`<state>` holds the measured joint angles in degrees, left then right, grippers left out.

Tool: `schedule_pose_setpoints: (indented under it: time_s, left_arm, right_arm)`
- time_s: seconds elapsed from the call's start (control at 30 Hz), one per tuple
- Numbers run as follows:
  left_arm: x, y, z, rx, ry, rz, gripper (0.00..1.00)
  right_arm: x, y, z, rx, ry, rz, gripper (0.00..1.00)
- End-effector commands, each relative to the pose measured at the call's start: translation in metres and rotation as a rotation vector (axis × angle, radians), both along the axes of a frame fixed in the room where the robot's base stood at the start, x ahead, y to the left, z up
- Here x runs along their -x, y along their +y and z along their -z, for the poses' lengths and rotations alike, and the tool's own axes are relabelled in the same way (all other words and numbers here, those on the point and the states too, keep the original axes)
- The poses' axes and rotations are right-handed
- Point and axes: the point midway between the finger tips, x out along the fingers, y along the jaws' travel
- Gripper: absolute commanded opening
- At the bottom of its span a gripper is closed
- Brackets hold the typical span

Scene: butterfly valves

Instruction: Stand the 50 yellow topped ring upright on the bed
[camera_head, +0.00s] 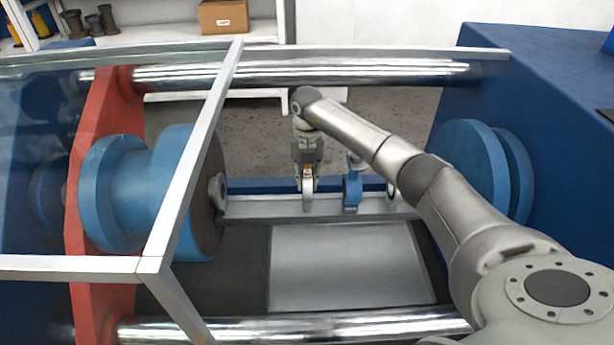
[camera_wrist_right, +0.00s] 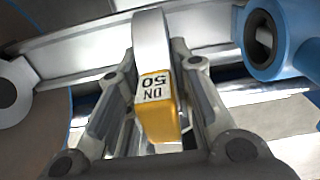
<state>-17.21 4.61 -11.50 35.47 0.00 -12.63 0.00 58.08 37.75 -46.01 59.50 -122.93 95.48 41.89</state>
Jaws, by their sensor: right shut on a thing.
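The yellow topped ring (camera_wrist_right: 157,108) is marked "DN 50" and sits between the fingers of my right gripper (camera_wrist_right: 154,62) in the wrist view. Its grey band reaches away from the yellow block. In the head view my right gripper (camera_head: 308,172) points down and is shut on the ring (camera_head: 308,195). The ring looks upright there, with its lower edge over the pale metal bed (camera_head: 262,207). I cannot tell whether it touches the bed. My left gripper is not in view.
A blue valve (camera_head: 352,190) stands on the bed just right of the ring. Another pale ring (camera_head: 391,190) is farther right, partly behind my arm. Large blue flanges stand left (camera_head: 180,190) and right (camera_head: 470,170). A grey plate (camera_head: 350,265) lies in front. A metal frame (camera_head: 190,165) crosses the left side.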

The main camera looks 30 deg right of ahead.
Motion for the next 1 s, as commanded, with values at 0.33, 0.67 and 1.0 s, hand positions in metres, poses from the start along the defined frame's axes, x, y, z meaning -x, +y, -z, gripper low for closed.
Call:
schedule_pose_setpoints:
  time_s: [0.33,0.67,1.0]
  left_arm:
    - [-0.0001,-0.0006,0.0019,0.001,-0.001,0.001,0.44]
    - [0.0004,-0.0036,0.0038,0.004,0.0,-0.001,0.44]
    - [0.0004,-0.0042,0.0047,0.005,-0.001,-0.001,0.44]
  right_arm:
    - [-0.0004,-0.0001,0.0035,0.0,-0.001,0.0,0.0]
    - [-0.0004,-0.0001,0.0075,0.0,-0.001,0.0,0.0]
    - [-0.0003,0.0,0.0096,0.0,-0.001,0.0,0.0]
